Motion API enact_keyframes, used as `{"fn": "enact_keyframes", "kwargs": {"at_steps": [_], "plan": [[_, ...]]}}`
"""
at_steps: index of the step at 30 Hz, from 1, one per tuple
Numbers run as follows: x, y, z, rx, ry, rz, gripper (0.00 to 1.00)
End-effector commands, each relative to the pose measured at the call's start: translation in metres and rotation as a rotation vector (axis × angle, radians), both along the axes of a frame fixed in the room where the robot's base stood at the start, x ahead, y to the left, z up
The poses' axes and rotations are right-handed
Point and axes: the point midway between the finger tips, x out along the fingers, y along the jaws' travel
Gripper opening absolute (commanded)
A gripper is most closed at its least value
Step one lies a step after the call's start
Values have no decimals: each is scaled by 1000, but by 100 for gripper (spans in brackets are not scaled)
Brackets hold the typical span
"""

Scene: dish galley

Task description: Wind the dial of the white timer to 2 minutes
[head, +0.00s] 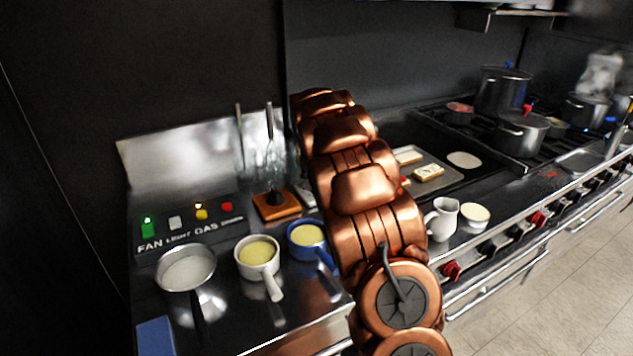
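I cannot make out the white timer for certain in the head view. A small pale object (306,194) shows just left of my copper arm, beside the wooden board, mostly hidden by the arm. It is too small and covered to tell whether it is the timer, and no dial can be read. My arm rises through the middle of the view and bends away toward the back wall. My gripper does not show; the arm's links hide whatever lies behind them.
A wooden board (285,212) with a dark-based upright tool stands behind white (258,270) and blue (300,249) handled pots. A steel pan (186,281) and switch panel (187,229) are left. A white jug (443,219), tray (436,157) and stove pots (522,140) are right.

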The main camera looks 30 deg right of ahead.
Motion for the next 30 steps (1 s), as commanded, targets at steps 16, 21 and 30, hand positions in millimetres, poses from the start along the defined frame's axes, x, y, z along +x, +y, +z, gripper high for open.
{"fn": "enact_keyframes", "kwargs": {"at_steps": [16,21,30], "plan": [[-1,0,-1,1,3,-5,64],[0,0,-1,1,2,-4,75],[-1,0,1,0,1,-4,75]]}}
